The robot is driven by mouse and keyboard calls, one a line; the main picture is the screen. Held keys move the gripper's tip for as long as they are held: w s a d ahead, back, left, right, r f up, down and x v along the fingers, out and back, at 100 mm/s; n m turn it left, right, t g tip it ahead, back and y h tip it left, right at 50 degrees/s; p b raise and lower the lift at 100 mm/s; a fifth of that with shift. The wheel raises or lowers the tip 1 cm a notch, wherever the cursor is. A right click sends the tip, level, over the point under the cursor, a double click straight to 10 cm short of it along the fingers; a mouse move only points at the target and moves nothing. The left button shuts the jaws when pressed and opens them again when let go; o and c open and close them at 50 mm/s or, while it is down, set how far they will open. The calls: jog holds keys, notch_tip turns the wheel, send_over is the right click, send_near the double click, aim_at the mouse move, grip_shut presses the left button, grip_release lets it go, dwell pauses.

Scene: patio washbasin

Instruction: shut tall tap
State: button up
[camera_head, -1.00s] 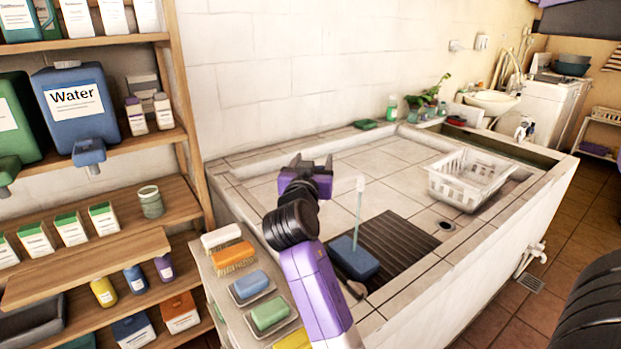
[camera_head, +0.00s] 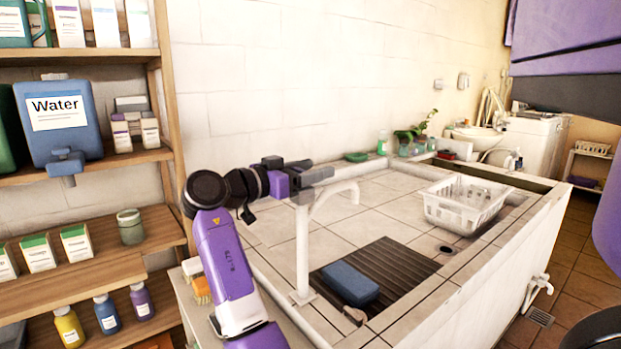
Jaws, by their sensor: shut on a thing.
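The tall tap (camera_head: 303,250) is a white upright post at the near left edge of the tiled basin, with a spout curving over to the right. No water shows below the spout. My gripper (camera_head: 318,176) is at the top of the post, shut on the tap's top part. Its dark grey fingers and purple body cover the top, so the handle itself is hidden and I cannot tell its angle.
A blue block (camera_head: 350,283) sits on a dark ribbed mat (camera_head: 398,262) in the basin. A white basket (camera_head: 463,205) stands at the right. A wooden shelf (camera_head: 90,270) with bottles and a blue water container (camera_head: 60,125) stands left. The basin's middle is clear.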

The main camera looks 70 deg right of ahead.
jog(key=shift+s+f+m+g+y, duration=0.1)
jog(key=shift+s+m+g+y, duration=0.05)
jog(key=shift+m+g+y, duration=0.2)
jog(key=o, duration=1.4)
jog(key=shift+c, duration=0.2)
jog(key=v, duration=0.8)
jog(key=shift+b, duration=0.4)
